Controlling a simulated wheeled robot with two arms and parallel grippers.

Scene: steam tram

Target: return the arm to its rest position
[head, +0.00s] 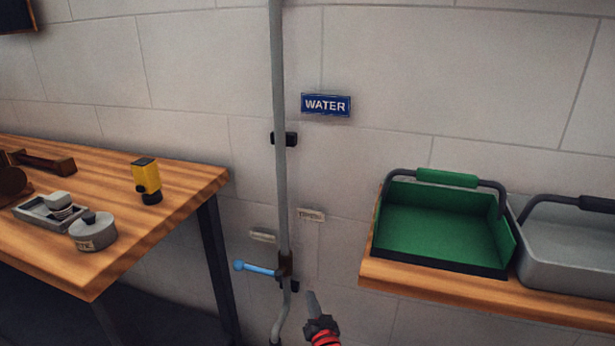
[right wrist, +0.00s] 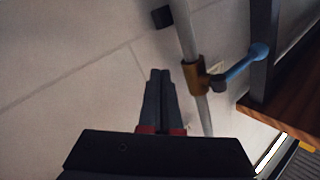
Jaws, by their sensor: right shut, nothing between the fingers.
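My right gripper (head: 311,298) shows at the bottom middle of the head view, pointing up, just right of the grey water pipe (head: 278,180). Its fingers are shut and empty; they also show closed together in the right wrist view (right wrist: 159,78). A valve with a blue lever (head: 257,268) sits on the pipe, the lever sticking out to the left. In the right wrist view the blue lever (right wrist: 245,63) and brass-coloured valve body (right wrist: 194,75) are right of the fingers and appear apart from them. My left gripper is not in view.
A wooden table (head: 185,178) on the left holds a yellow device (head: 146,178), a round grey tin (head: 93,235) and other items. A wooden shelf (head: 470,281) on the right holds a green tray (head: 430,225) and a grey tray (head: 565,250). A WATER sign (head: 326,105) is on the wall.

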